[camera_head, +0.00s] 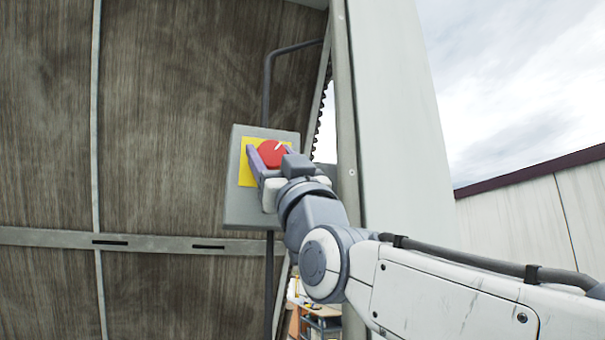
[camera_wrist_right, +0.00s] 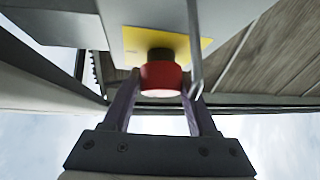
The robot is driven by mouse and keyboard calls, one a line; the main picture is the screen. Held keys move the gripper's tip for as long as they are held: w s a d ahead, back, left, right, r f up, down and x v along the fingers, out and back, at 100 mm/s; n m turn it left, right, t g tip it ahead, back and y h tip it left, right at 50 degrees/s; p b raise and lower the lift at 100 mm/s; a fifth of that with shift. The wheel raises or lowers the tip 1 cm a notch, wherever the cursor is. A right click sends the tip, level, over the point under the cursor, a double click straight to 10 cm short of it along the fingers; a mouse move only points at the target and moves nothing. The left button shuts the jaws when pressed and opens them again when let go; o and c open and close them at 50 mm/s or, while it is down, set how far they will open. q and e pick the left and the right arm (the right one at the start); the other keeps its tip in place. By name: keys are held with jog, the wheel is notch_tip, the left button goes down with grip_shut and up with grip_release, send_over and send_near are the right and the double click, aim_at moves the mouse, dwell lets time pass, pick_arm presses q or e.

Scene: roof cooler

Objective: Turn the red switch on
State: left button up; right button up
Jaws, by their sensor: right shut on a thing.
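The red switch (camera_head: 271,150) is a round knob with a short white mark pointing up and to the right. It sits on a yellow plate (camera_head: 246,174) on the front of a grey box (camera_head: 242,207). My right gripper (camera_head: 270,158) is at the knob, one finger on each side, shut on it. In the right wrist view the knob (camera_wrist_right: 160,76) stands out from the yellow plate (camera_wrist_right: 134,40) on a dark collar, between the two fingers. The wrist hides the knob's lower right in the head view. My left gripper is out of view.
A dark conduit (camera_head: 267,90) runs up from the box along a weathered panel wall (camera_head: 170,130). A pale metal post (camera_head: 348,130) stands just right of the box. A low wall (camera_head: 540,205) and open sky lie to the right. Cluttered shelves (camera_head: 318,322) show below.

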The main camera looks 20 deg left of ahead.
jog(key=shift+m+t+h, duration=0.3)
jog(key=shift+m+t, duration=0.1)
jog(key=shift+m, duration=0.1)
jog(key=m+t+h, duration=0.1)
jog(key=m, duration=0.1)
jog(key=m+t+h, duration=0.1)
jog(key=m, duration=0.1)
jog(key=shift+s+a+t+h, duration=0.1)
jog(key=shift+a+t+h, duration=0.05)
jog(key=shift+t+h, duration=0.2)
jog(key=m+t+h, duration=0.2)
jog(key=m+h, duration=0.1)
jog(key=m, duration=0.1)
jog(key=shift+h, duration=0.35)
jog(key=m+t+h+p, duration=0.1)
jog(key=m+h, duration=0.2)
jog(key=m, duration=0.1)
jog(key=m+t+h+p, duration=0.1)
jog(key=m+h, duration=0.3)
jog(key=shift+r, duration=0.1)
jog(key=m+h, duration=0.3)
jog(key=m, duration=0.1)
jog(key=shift+g+h+p, duration=0.25)
jog(key=shift+h+p, duration=0.05)
jog(key=shift+h, duration=0.1)
jog(key=shift+m+g+h, duration=0.3)
jog(key=shift+m+h, duration=0.6)
jog(key=shift+m, duration=0.6)
jog(key=o, duration=1.4)
jog(key=shift+c, duration=0.2)
